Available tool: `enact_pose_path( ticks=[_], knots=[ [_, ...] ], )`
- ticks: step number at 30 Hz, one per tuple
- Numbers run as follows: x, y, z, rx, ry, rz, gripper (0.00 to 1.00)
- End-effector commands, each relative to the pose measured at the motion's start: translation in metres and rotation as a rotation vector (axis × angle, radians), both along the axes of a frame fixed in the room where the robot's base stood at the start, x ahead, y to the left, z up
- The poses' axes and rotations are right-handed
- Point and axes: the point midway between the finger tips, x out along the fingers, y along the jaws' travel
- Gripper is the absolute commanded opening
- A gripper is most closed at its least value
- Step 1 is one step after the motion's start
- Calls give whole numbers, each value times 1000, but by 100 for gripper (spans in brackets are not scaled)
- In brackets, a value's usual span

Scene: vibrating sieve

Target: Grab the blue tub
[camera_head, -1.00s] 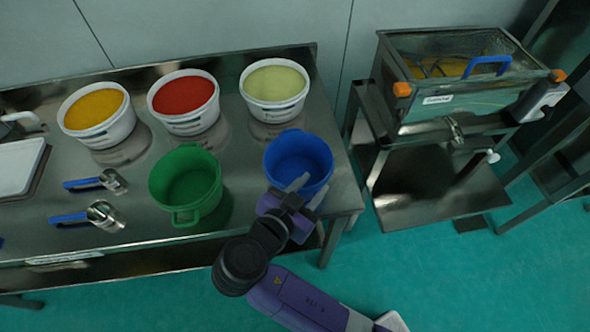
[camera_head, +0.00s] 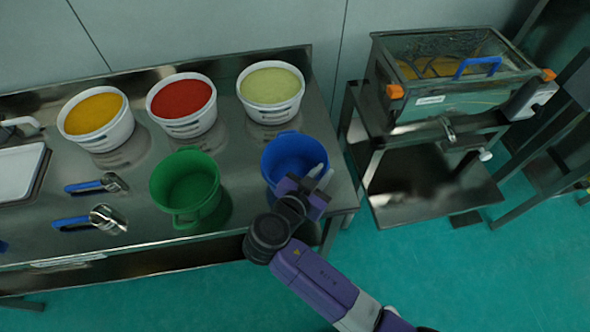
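The blue tub (camera_head: 284,165) stands upright on the steel table (camera_head: 240,205), near its right end. It looks empty. My gripper (camera_head: 322,172) is at the tub's front right side, its two pale fingertips overlapping the rim in the picture. A small gap shows between the fingers, so it looks open. I cannot tell whether the fingers touch the tub or lie on either side of its wall. My gripper hides the tub's lower front right part.
A green tub (camera_head: 186,186) stands to the left. White buckets with yellow (camera_head: 97,138), red (camera_head: 186,125) and pale green (camera_head: 273,111) contents stand behind. Two blue-handled scoops lie at left. The sieve machine (camera_head: 450,105) is right of the table, across a narrow gap.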

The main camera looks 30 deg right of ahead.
Motion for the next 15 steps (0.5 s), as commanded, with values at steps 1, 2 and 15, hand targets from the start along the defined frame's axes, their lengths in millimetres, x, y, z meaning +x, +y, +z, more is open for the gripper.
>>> enact_pose_path(
  ticks=[1, 2, 15],
  knots=[
    [0, 0, 0, 0, 0, 0, 3],
    [0, 0, 0, 0, 0, 0, 0],
    [0, 0, 0, 0, 0, 0, 0]
  ],
)
